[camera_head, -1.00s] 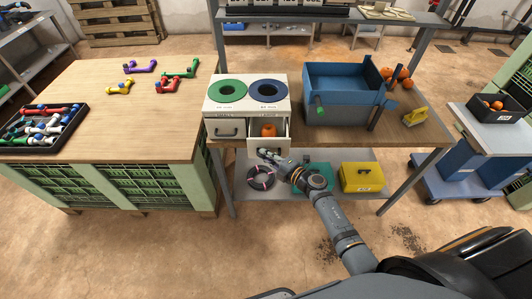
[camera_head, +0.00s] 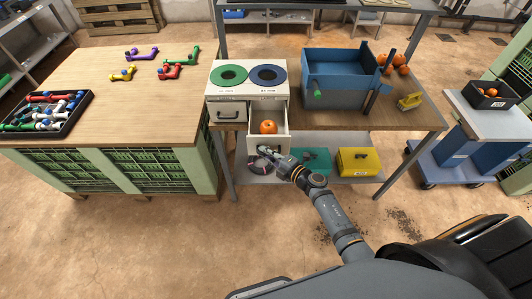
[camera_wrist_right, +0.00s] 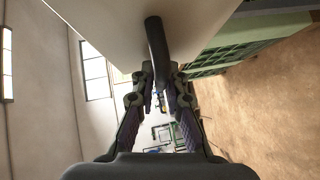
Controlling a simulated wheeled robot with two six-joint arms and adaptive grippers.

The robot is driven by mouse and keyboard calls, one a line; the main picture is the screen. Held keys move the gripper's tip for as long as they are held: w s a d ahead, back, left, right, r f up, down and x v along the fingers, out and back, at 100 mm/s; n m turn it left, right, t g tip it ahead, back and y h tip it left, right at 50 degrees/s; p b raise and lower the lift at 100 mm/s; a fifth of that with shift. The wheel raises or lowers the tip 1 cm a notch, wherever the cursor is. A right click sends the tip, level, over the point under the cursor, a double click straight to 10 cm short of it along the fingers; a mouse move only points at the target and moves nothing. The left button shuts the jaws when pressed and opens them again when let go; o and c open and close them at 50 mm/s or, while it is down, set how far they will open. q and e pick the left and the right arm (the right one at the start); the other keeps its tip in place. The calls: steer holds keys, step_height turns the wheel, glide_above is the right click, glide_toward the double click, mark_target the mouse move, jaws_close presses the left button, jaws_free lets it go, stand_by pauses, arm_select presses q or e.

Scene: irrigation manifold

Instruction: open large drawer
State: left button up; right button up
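The large drawer (camera_head: 283,143) is under the blue ring of the white two-drawer box (camera_head: 216,92). It stands well out, and a round orange fruit (camera_head: 268,127) shows inside. My right gripper (camera_head: 264,150) is at the drawer's front. In the right wrist view, the dark bar handle (camera_wrist_right: 155,38) runs down between my right gripper's fingers (camera_wrist_right: 161,82), which are closed around it. The small drawer (camera_head: 228,114) beside it is shut. My left gripper is not in view.
A blue bin (camera_head: 335,88) stands right of the box on the wooden bench. A yellow case (camera_head: 358,162) and a teal case (camera_head: 312,160) are on the shelf below. A table with coloured pipe fittings (camera_head: 122,74) stands at left. The floor in front is clear.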

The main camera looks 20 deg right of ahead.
steer(key=shift+o, duration=0.5)
steer(key=shift+d+f, duration=0.15)
steer(key=v, duration=1.2)
steer(key=shift+f, duration=0.1)
steer(key=s+d+f+m+g+h+b, duration=0.1)
steer(key=s+d+f+m+h, duration=0.25)
steer(key=f, duration=0.55)
steer(key=s+d+f+m+g+h, duration=0.25)
steer(key=f+m, duration=0.25)
steer(key=f, duration=0.3)
steer(key=s+d+f+m+h+b, duration=0.1)
steer(key=s+d+f+m+h, duration=0.25)
steer(key=f, duration=0.55)
steer(key=s+a+f+m+g, duration=0.1)
steer(key=s+f+m+g, duration=0.3)
steer(key=s+f, duration=0.4)
steer(key=s+a+f+m+g+b, duration=0.1)
steer(key=s+f+m+g, duration=0.4)
steer(key=s, duration=1.3)
step_height(320, 180, down, 4)
steer(key=shift+a+r+m+y, duration=0.15)
steer(key=shift+a+m+y, duration=0.2)
steer(key=shift+a+m, duration=0.15)
